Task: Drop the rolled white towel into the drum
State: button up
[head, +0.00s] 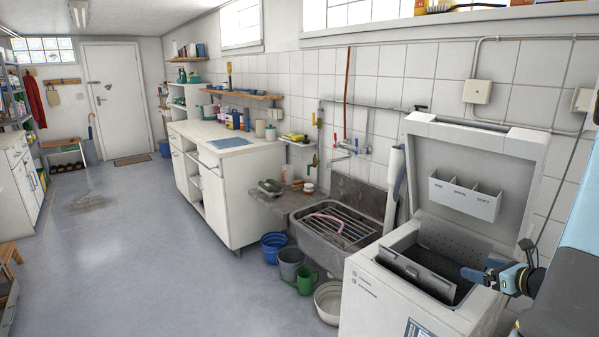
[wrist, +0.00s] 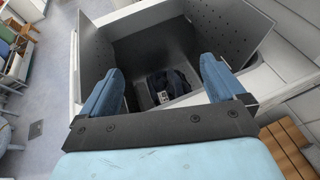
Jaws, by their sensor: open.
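The top-loading washer (head: 405,300) stands at the right of the head view with its lid up. Its drum (head: 462,290) is open, with the grey perforated flaps (head: 418,272) spread apart. The wrist view looks down into the drum (wrist: 145,50), where a dark navy cloth (wrist: 170,84) with a small pale label lies at the bottom. My gripper (head: 484,272) is at the right side of the drum opening. In the wrist view my gripper (wrist: 160,78) has its blue fingers wide apart with nothing between them.
The raised lid (head: 475,160) carries a three-part tray (head: 465,196) behind the opening. A sink (head: 345,240) stands left of the washer, with buckets (head: 290,262) and a white basin (head: 328,302) on the floor. The floor (head: 150,240) further left is mostly clear.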

jog(key=shift+v, duration=2.25)
jog(key=s+a+r+n+g+y, duration=0.1)
jog(key=a+r+n+g, duration=0.3)
jog(key=a, duration=0.3)
jog(key=s+a+r+n+g+y, duration=0.1)
jog(key=s+a+r+n, duration=0.1)
jog(key=a+r+n, duration=0.45)
jog(key=s+a+r+n+g+y, duration=0.1)
jog(key=a+r+n+g, duration=0.2)
jog(key=a+n, duration=0.45)
jog(key=s+a+r+n+t+h, duration=0.1)
jog(key=s+a+r+n+h, duration=0.6)
jog(key=s+r+n, duration=0.4)
jog(key=shift+s+a+n+h, duration=0.15)
jog(key=shift+s+n+h, duration=0.35)
jog(key=shift+s+n, duration=0.75)
jog(key=shift+w+r, duration=0.1)
jog(key=shift+w, duration=0.05)
